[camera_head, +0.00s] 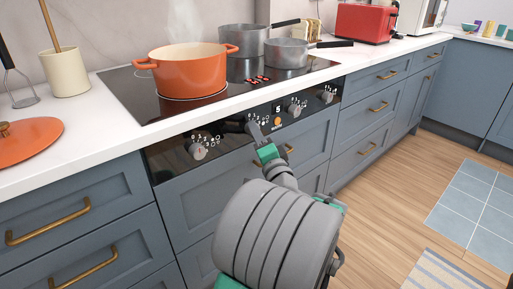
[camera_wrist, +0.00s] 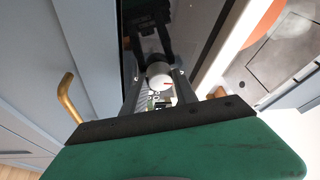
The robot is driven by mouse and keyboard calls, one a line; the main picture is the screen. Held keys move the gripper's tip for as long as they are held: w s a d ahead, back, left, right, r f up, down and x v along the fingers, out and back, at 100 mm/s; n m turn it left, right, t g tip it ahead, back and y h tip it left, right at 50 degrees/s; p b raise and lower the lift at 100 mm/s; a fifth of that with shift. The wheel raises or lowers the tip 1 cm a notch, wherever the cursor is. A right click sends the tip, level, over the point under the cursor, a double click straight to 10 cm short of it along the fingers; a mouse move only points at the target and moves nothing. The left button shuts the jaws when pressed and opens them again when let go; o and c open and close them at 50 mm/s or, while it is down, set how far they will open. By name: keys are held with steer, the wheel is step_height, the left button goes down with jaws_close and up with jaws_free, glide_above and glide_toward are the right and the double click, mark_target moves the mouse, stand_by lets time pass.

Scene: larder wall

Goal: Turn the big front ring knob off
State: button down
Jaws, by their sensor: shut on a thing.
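The cooker's black control panel (camera_head: 225,137) carries a row of round knobs with printed numbers. The leftmost knob (camera_head: 198,151) and two knobs on the right, one (camera_head: 295,111) and another (camera_head: 327,97), are uncovered.
A steaming orange pot (camera_head: 190,72) stands on the front of the hob (camera_head: 125,92), with grey pans (camera_head: 286,53) behind it. A small display (camera_head: 278,108) shows 5, with an orange light (camera_head: 278,121) below. A brass handle (camera_wrist: 69,98) is near my gripper.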

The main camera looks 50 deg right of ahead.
steer(key=shift+n+b, duration=0.4)
steer(key=shift+b, duration=0.05)
steer(key=c, duration=1)
jaws_free()
steer(key=shift+o, duration=0.2)
steer(key=b+v, duration=0.2)
steer(key=v, duration=0.5)
steer(key=shift+s+a, duration=0.2)
steer(key=shift+s, duration=0.15)
steer(key=shift+f, duration=0.15)
